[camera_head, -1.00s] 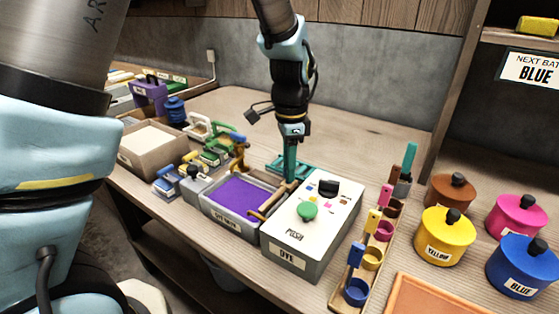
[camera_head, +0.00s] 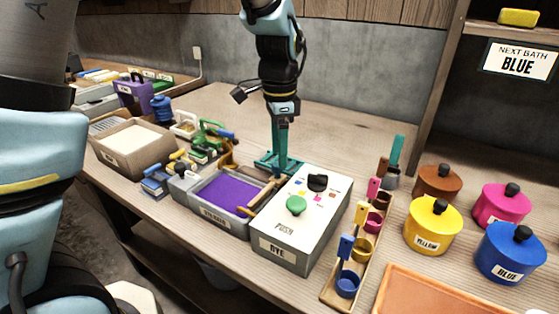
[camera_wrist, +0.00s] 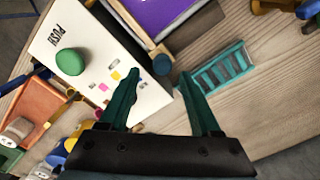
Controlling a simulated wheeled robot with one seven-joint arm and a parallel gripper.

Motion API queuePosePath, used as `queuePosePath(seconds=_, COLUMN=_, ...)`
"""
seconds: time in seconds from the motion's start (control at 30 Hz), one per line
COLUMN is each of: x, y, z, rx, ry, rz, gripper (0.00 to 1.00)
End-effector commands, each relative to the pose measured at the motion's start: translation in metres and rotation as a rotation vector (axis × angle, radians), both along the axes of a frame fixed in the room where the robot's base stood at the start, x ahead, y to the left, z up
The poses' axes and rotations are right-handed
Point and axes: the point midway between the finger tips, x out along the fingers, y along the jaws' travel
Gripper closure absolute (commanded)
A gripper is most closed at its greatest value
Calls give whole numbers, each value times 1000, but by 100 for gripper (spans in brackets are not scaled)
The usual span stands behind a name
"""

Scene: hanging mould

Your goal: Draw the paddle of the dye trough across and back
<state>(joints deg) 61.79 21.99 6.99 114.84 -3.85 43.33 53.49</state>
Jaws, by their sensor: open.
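The dye trough (camera_head: 222,222) is a grey tray of purple dye, left of the white dye box; part of it shows at the top of the wrist view (camera_wrist: 196,9). A wooden paddle bar (camera_head: 260,197) lies along its right side. In the wrist view the wooden bar (camera_wrist: 176,36) has a dark round knob (camera_wrist: 161,64) at its near end. My gripper (camera_head: 279,172) points down at the far end of the bar. Its teal fingers (camera_wrist: 162,82) are apart and empty, with the knob just beyond the gap between them. Contact is not visible.
The white dye box (camera_head: 290,230) with a green push button (camera_head: 296,205) stands close on the right. A teal rack (camera_head: 262,161) lies behind my gripper. Lidded pots stand at right.

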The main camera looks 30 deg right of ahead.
Motion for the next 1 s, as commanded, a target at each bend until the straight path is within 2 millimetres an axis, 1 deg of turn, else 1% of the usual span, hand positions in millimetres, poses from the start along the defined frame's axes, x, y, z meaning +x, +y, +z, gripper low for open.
queuePosePath(seconds=0.03, x=1, y=-1, z=11, rx=-6, ry=-2, rz=0, gripper=36)
queuePosePath(seconds=0.2, x=0, y=-1, z=44, rx=-5, ry=-2, rz=-1, gripper=36)
queuePosePath(seconds=0.3, x=0, y=-1, z=59, rx=-3, ry=0, rz=0, gripper=36)
queuePosePath(seconds=0.4, x=0, y=-1, z=69, rx=-2, ry=1, rz=0, gripper=36)
queuePosePath(seconds=0.57, x=-1, y=0, z=75, rx=-1, ry=1, rz=-1, gripper=36)
queuePosePath(seconds=1.0, x=-1, y=0, z=75, rx=0, ry=1, rz=-1, gripper=36)
